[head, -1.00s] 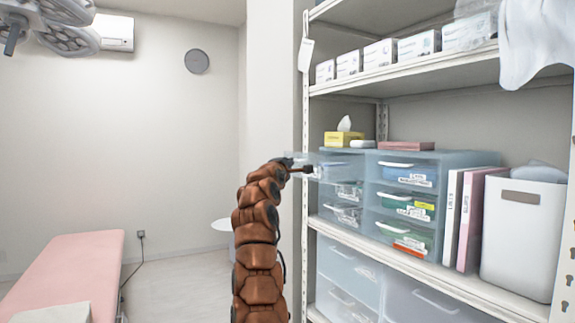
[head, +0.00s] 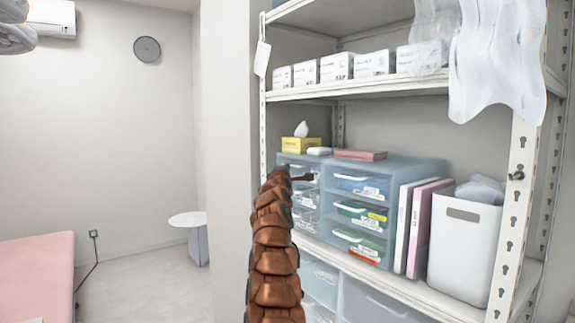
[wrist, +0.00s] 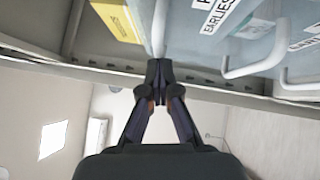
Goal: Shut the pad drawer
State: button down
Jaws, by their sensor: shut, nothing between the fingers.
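A pale blue drawer unit (head: 405,172) stands on the middle shelf, with two columns of drawers. The upper left drawer (head: 314,170) looks about level with its neighbours, partly hidden by my arm. I cannot read which label names the pad drawer. My gripper (head: 309,177) is shut and empty, at the front of this upper left drawer. In the wrist view my gripper (wrist: 158,70) has its fingertips together near a translucent drawer front with a white label (wrist: 218,14). Whether the tips touch it, I cannot tell.
A yellow tissue box (head: 300,146) and a pink box (head: 360,155) lie on the unit. Binders (head: 412,227) and a white bin (head: 463,250) stand to its right. A shelf post (head: 262,110) rises at the left.

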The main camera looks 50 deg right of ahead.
jog(key=shift+s+d, duration=0.25)
jog(key=shift+d, duration=0.1)
dwell(0.3)
jog(key=s+a+f+b, duration=0.2)
jog(key=s+a+b, duration=0.2)
jog(key=a+b, duration=0.8)
jog(key=shift+s+a+b, duration=0.15)
jog(key=shift+a+b, duration=0.2)
jog(key=shift+b, duration=1.8)
